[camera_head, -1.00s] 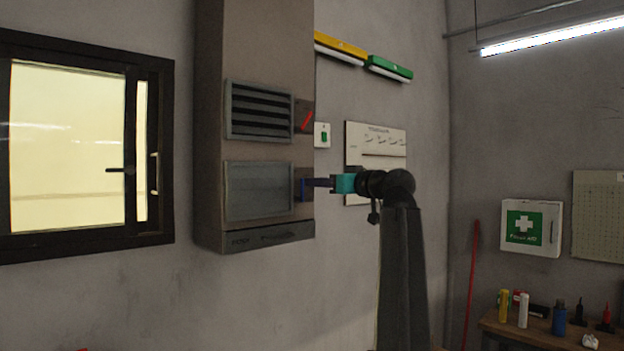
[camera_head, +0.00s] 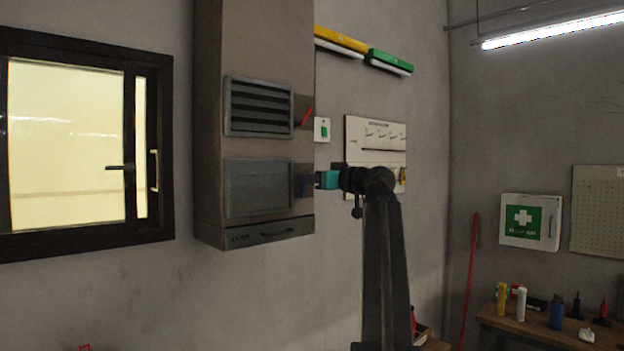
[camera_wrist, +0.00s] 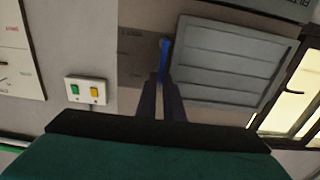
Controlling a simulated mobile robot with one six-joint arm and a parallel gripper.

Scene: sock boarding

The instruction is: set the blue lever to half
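The blue lever (camera_head: 300,186) is on the side of the tall grey-brown cabinet, beside the lower louvre panel (camera_head: 258,188). The panel's slats look shut flat. In the wrist view the lever (camera_wrist: 164,52) is a thin blue bar, with its near end at the tips of my gripper (camera_wrist: 159,84). The two dark fingers are close together with a narrow gap in line with the lever. I cannot tell whether they touch or grip it. In the head view my gripper (camera_head: 312,181) meets the cabinet side at the lever and partly hides it.
A red lever (camera_head: 307,116) sits above, tilted, beside an upper louvre (camera_head: 259,107) with open slats. A switch plate (camera_head: 322,130) and a white board (camera_head: 376,133) are on the wall close to my arm. A window (camera_head: 68,145) is at left.

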